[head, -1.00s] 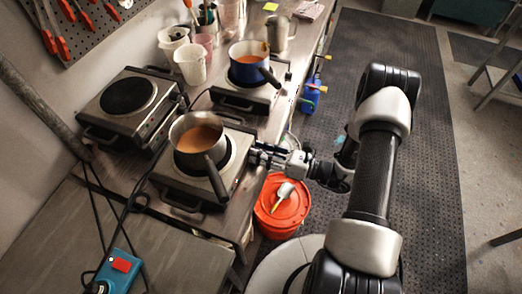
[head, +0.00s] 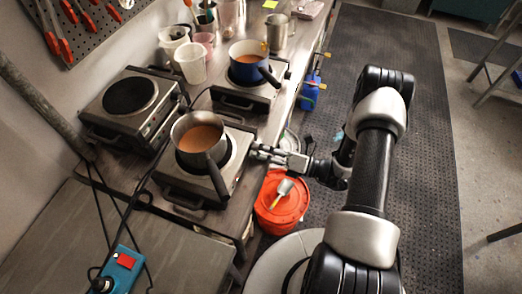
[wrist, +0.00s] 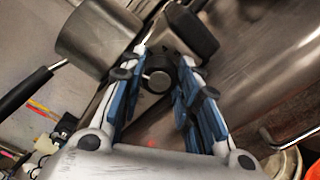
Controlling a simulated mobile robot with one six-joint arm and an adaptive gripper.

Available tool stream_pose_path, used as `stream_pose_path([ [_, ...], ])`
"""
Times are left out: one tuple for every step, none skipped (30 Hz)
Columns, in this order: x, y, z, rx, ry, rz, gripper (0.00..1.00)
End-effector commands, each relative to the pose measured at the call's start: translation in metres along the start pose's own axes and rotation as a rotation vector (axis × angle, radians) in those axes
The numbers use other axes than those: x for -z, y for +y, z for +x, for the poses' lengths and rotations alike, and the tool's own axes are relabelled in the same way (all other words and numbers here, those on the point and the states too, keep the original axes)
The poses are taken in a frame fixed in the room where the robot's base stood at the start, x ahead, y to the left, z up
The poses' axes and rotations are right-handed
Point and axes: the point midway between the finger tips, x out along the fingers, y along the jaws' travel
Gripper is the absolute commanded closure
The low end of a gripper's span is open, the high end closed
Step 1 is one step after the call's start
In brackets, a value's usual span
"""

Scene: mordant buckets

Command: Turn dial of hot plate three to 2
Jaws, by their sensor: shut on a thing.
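The front hot plate (head: 185,199) carries a steel pot (head: 199,137) of orange-brown liquid, its dark handle angled toward the front. My gripper (head: 257,149) reaches this plate's right-hand side from the aisle. In the wrist view, a round dark dial (wrist: 157,77) sits between the two blue-padded fingers of my gripper (wrist: 165,64), which are shut on it. The steel pot shows in the upper left of that view. The dial is hidden in the head view. I cannot read any plate number, scale mark or setting.
A second hot plate (head: 136,98) stands empty at the left. A third (head: 243,97) behind holds a blue pot (head: 250,63). An orange bucket (head: 281,203) stands below my gripper. Black cables and a blue box with a red switch (head: 124,262) lie in front.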

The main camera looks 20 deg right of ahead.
Motion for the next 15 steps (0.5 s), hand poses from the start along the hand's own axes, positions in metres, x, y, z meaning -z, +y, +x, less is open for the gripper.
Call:
stream_pose_path([
  [0.0004,-0.0002,0.0000,0.001,0.001,0.005,0.94],
  [0.0004,-0.0002,0.0000,0.001,0.001,0.007,0.94],
  [0.0004,-0.0002,0.0000,0.001,0.001,0.009,0.94],
  [0.0004,-0.0003,0.0000,0.001,0.001,0.010,0.94],
  [0.0004,-0.0003,0.0000,0.001,0.001,0.011,0.94],
  [0.0004,-0.0003,0.0000,0.001,0.001,0.011,0.94],
  [0.0005,-0.0003,0.0000,0.001,0.001,0.011,0.94],
  [0.0005,-0.0003,0.0000,0.001,0.001,0.011,0.94],
  [0.0005,-0.0003,0.0000,0.001,0.001,0.011,0.94],
  [0.0005,-0.0003,0.0000,0.001,0.001,0.011,0.94],
  [0.0005,-0.0003,0.0000,0.001,0.001,0.010,0.94],
  [0.0005,-0.0003,0.0000,0.001,0.001,0.010,0.94],
  [0.0005,-0.0003,0.0000,0.000,0.001,0.010,0.94],
  [0.0005,-0.0003,0.0000,0.000,0.001,0.010,0.70],
  [0.0005,-0.0003,0.0000,0.001,0.001,0.010,0.67],
])
